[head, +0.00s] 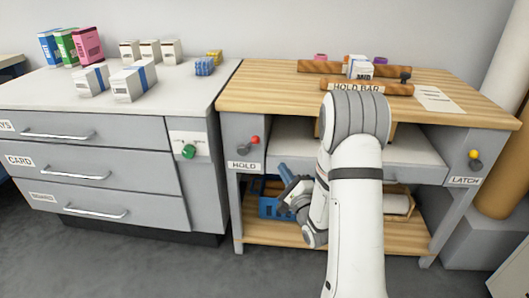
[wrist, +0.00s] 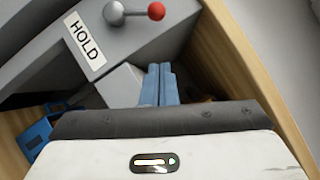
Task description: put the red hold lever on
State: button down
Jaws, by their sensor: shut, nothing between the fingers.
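The red hold lever (head: 255,140) is on the left front post of the wooden-topped bench, above the HOLD label (head: 245,165). Its red ball stands up and slightly right of its grey pivot. In the wrist view the red ball (wrist: 156,11) and pivot are at the top edge, beside the label (wrist: 84,40). My gripper (head: 283,168) has blue fingers held together, with nothing between them. It is below and right of the lever, apart from it. The fingertips (wrist: 160,67) also show in the wrist view.
A yellow-knobbed LATCH lever (head: 474,155) is on the right post. A green knob (head: 189,152) is on the drawer cabinet to the left. A blue crate (head: 268,208) stands on the lower shelf behind my gripper. The HOLD BAR (head: 345,88) lies on the benchtop.

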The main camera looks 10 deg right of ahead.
aim_at(249, 145)
jog(key=w+a+r+b, duration=0.2)
jog(key=w+a+r, duration=0.1)
jog(key=w, duration=0.4)
jog(key=shift+w+a+r, duration=0.25)
jog(key=shift+a, duration=0.45)
